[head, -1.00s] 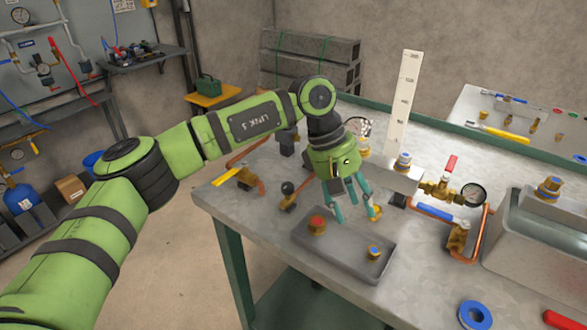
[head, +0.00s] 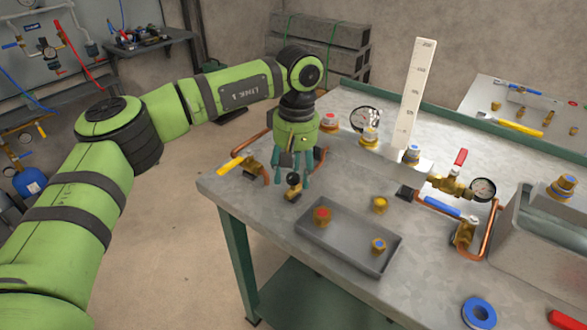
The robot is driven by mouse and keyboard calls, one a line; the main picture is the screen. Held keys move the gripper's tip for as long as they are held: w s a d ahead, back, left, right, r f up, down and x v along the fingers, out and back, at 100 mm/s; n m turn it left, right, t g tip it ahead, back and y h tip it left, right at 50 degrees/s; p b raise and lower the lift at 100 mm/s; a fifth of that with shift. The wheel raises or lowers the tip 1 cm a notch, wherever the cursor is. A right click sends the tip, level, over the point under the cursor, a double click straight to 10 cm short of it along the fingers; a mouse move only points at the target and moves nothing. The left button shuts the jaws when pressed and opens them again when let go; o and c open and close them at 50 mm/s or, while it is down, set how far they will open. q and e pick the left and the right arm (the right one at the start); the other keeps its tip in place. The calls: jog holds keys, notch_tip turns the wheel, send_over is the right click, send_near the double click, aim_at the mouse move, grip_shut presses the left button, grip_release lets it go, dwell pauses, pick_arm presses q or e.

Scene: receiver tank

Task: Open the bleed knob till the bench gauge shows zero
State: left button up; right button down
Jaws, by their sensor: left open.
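One round gauge (head: 483,189) is on the brass valve at right, and another gauge (head: 365,119) stands behind the gripper, near the white ruler. I cannot tell which is the bench gauge, and their readings are too small to make out. My right gripper is not in view.
A grey tray (head: 318,246) holding red-topped and blue-topped brass fittings lies in front of the knob. A yellow-handled valve (head: 232,165) is left of the gripper. An upright white ruler (head: 412,95) and a blue-handled valve (head: 440,205) stand to the right.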

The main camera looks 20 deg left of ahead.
pick_arm(q)
grip_shut()
jog(key=shift+n, duration=0.3)
